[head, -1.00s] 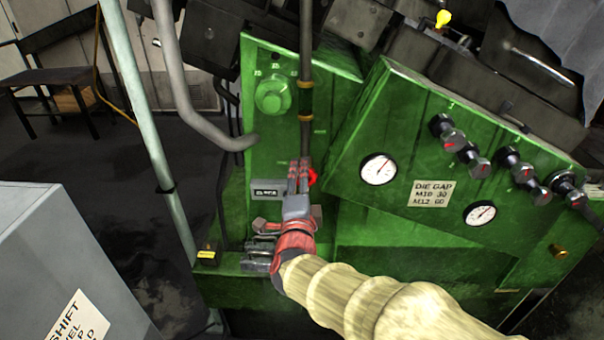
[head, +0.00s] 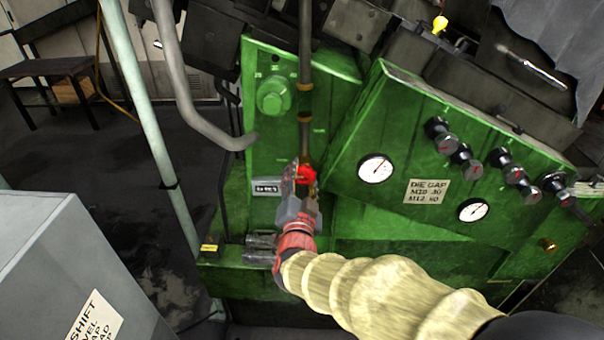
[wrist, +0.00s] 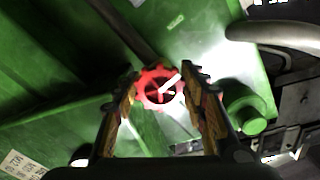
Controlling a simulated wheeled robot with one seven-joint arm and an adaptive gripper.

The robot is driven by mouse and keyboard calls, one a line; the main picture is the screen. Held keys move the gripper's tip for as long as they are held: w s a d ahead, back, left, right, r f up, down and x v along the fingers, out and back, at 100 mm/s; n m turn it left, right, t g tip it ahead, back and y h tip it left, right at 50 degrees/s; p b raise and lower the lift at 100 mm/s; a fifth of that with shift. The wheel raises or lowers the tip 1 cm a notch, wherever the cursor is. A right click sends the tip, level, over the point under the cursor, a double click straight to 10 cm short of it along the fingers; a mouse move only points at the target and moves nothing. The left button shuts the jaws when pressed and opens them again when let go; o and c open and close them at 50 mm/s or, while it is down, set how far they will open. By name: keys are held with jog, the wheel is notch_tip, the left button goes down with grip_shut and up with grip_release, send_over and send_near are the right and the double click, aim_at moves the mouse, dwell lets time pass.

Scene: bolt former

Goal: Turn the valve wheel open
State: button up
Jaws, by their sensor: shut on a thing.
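The valve wheel (wrist: 150,97) is small, red and spoked, with a notched rim, and shows between my fingers in the wrist view. In the head view the wheel (head: 306,174) is partly hidden by my gripper (head: 298,178), at the lower end of a dark vertical pipe on the green machine. In the wrist view my gripper (wrist: 165,95) has one finger on each side of the wheel, shut on its rim. A bright glare covers the panel beside the wheel, and the fingers hide parts of the rim.
A green round knob (head: 273,97) sits above and left on the panel. A tilted green gauge panel (head: 425,160) with dials and black knobs juts out to the right. A bent grey pipe (head: 185,100) and a pale post (head: 150,140) stand left. A grey cabinet (head: 50,260) fills the lower left.

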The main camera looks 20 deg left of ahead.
jog(key=shift+f+n, duration=0.2)
jog(key=shift+n, duration=0.1)
jog(key=o, duration=0.9)
jog(key=shift+r, duration=0.1)
jog(key=v, duration=1.2)
